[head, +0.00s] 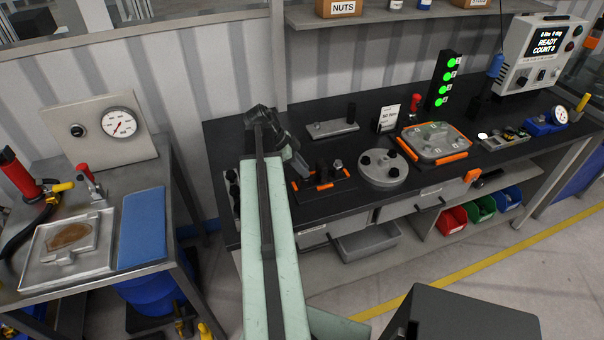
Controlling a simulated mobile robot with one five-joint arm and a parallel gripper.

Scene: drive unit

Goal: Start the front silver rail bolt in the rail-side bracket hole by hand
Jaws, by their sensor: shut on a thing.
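My gripper (297,163) is at the end of my raised arm, above the left part of the black bench. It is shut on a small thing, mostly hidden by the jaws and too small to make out. Just right of and below the jaws is a dark fixture (341,184) with orange clamps and dark upright parts. A small silver round part (338,163) shows at its back right. The rail-side bracket hole cannot be made out, nor whether the held thing touches the fixture.
A round grey plate (383,170) with black knobs stands right of the fixture. A grey plate (333,128) lies behind it. An orange-cornered tray (435,142) is farther right. Black knobs (233,190) line the bench's left end.

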